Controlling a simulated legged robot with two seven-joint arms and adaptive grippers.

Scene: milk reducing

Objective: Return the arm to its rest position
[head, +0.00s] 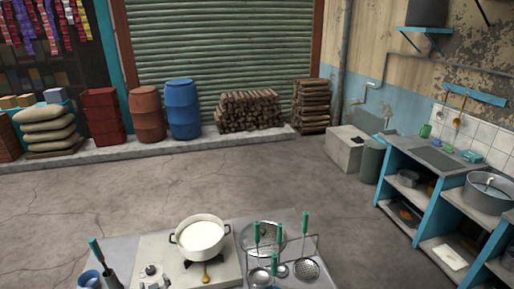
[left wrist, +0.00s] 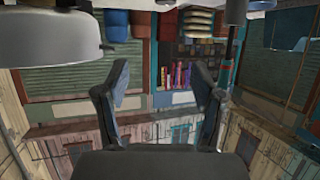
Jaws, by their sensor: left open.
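My left gripper (left wrist: 160,78) shows in the left wrist view with its two dark fingers spread apart and nothing between them. I cannot make it out clearly in the head view. A cream pot (head: 199,239) of white milk stands upright on the stove (head: 150,246) in the head view. A pale rounded thing (left wrist: 50,35) fills the top left of the left wrist view, apart from the fingers; I cannot tell what it is. My right gripper is not in view.
Several green-handled utensils (head: 279,235) stand right of the pot, by a glass lid (head: 265,238). A dark green handle (head: 95,249) and blue cup (head: 88,279) are at the left. A shelf unit (head: 425,180) stands at the right. The floor (head: 200,180) beyond is clear.

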